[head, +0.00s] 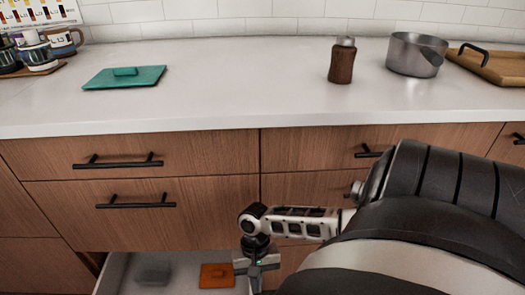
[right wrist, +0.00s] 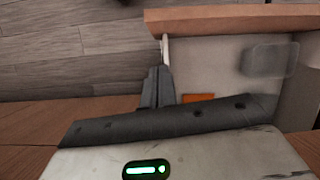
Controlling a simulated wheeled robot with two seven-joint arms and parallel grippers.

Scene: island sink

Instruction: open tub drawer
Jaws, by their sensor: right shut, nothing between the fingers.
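The tub drawer (head: 118,270) is the bottom one on the left and stands pulled out. In the right wrist view its white inside (right wrist: 205,60) and wooden front (right wrist: 225,18) show. A grey translucent tub or lid (head: 154,273) and an orange flat piece (head: 217,275) lie inside; the right wrist view also shows the grey piece (right wrist: 270,58) and part of the orange one (right wrist: 198,98). My right gripper (head: 257,284) is shut and empty at the drawer's right side; its fingers (right wrist: 157,88) show near the drawer's side wall. My left gripper is out of view.
Two closed drawers with black handles (head: 118,161) (head: 136,202) are above. The countertop (head: 220,85) holds a teal board (head: 125,77), a brown shaker (head: 341,62), a metal pot (head: 416,54) and a wooden tray (head: 490,66). Floor (right wrist: 70,55) beyond the drawer front looks clear.

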